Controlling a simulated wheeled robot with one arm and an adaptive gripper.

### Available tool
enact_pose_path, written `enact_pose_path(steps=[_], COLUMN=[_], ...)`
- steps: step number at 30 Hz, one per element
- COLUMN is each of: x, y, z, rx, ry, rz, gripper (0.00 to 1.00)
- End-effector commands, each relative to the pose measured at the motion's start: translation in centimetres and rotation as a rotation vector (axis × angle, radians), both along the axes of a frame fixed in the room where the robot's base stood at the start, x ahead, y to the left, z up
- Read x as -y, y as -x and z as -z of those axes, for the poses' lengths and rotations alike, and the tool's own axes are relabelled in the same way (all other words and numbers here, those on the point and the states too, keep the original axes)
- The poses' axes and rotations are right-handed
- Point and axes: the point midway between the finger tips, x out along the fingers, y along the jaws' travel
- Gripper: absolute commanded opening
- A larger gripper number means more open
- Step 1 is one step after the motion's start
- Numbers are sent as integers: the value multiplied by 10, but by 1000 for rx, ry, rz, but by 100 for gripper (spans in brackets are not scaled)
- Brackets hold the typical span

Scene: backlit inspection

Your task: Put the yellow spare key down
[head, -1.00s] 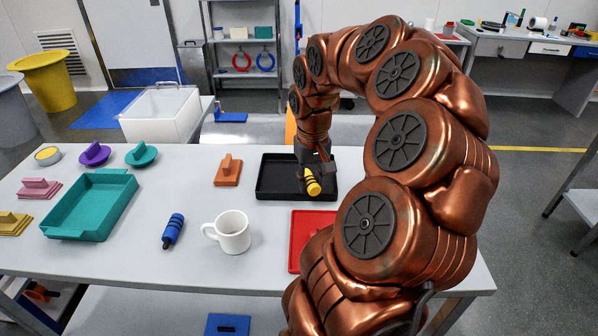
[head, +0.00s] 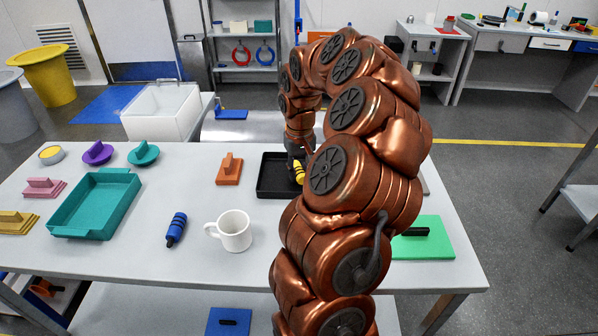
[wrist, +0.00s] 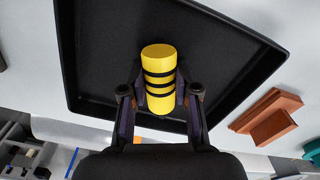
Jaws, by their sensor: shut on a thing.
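The yellow spare key (head: 299,172) is a yellow cylinder with black bands. My gripper (wrist: 160,92) is shut on it, one finger on each side, as the wrist view shows the key (wrist: 158,54) between the fingers. The key is over the black tray (head: 268,189), whose dark floor fills much of the wrist view behind it (wrist: 105,55). I cannot tell whether the key touches the tray floor. In the head view my arm hides the right part of the tray and part of the gripper.
An orange handled block (head: 229,170) stands just left of the tray. A green plate (head: 425,240) lies at the right. Bare table lies between mug and orange block.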

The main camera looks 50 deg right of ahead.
Motion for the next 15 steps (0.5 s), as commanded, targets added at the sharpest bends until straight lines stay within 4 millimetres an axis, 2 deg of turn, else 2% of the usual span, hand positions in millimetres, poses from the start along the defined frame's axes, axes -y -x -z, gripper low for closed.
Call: enact_pose_path(steps=[3, 14, 15], x=[-1, 0, 0], y=[0, 0, 0], z=[8, 13, 12], rx=[-1, 0, 0], ry=[0, 0, 0], rz=[-3, -2, -2], gripper=[0, 0, 33])
